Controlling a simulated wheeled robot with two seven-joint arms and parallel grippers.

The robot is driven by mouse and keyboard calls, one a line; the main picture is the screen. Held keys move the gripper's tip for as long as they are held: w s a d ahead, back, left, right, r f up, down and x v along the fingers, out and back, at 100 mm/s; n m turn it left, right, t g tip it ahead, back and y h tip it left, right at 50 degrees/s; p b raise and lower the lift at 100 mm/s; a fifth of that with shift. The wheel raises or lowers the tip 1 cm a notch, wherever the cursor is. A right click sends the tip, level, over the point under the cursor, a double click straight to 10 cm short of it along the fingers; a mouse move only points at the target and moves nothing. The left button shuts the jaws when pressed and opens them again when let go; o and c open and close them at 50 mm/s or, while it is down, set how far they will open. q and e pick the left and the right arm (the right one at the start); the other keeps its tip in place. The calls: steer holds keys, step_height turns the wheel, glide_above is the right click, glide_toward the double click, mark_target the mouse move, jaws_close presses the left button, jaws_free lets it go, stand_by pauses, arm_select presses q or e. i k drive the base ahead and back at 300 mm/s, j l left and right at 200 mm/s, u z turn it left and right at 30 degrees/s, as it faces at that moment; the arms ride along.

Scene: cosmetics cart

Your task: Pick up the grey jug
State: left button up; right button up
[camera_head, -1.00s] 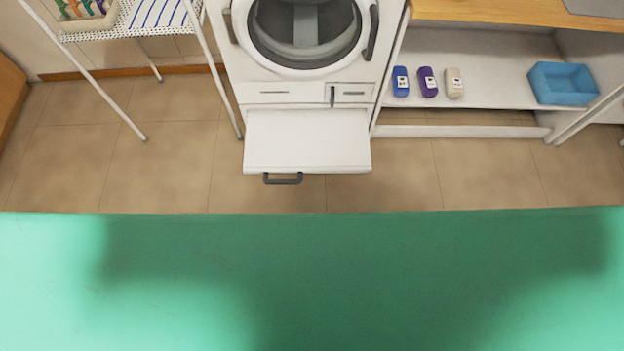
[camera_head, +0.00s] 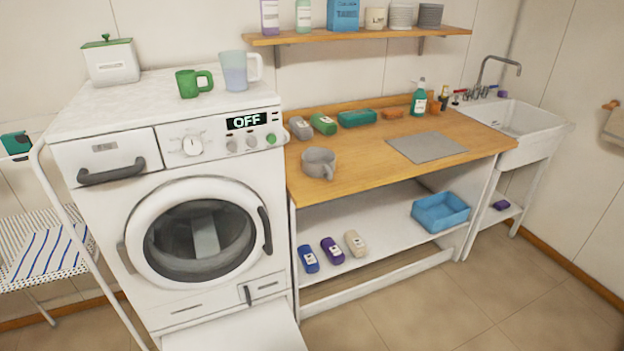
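The grey jug (camera_head: 318,161), a short round open vessel with a handle at its lower right, stands on the wooden counter (camera_head: 375,172), near its left front edge beside the washing machine. Nothing covers it. Neither of my grippers is in view.
The washing machine (camera_head: 185,215) stands left, with a green mug (camera_head: 188,84) and a translucent measuring jug (camera_head: 235,73) on top. A grey mat (camera_head: 427,147) lies right. A blue bin (camera_head: 440,213) sits below.

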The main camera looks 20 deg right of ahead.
mark_target(317, 162)
steer(key=i+l, duration=0.15)
steer(key=l, duration=0.15)
steer(key=i+l+u, duration=0.1)
steer(key=l, duration=0.25)
steer(key=i+l+u, duration=0.1)
steer(key=i+l, duration=0.3)
steer(key=l, duration=0.3)
steer(key=i+l+u, duration=0.1)
steer(key=l, duration=0.25)
steer(key=i+l, duration=0.2)
steer(key=l, duration=0.15)
steer(key=u, duration=0.05)
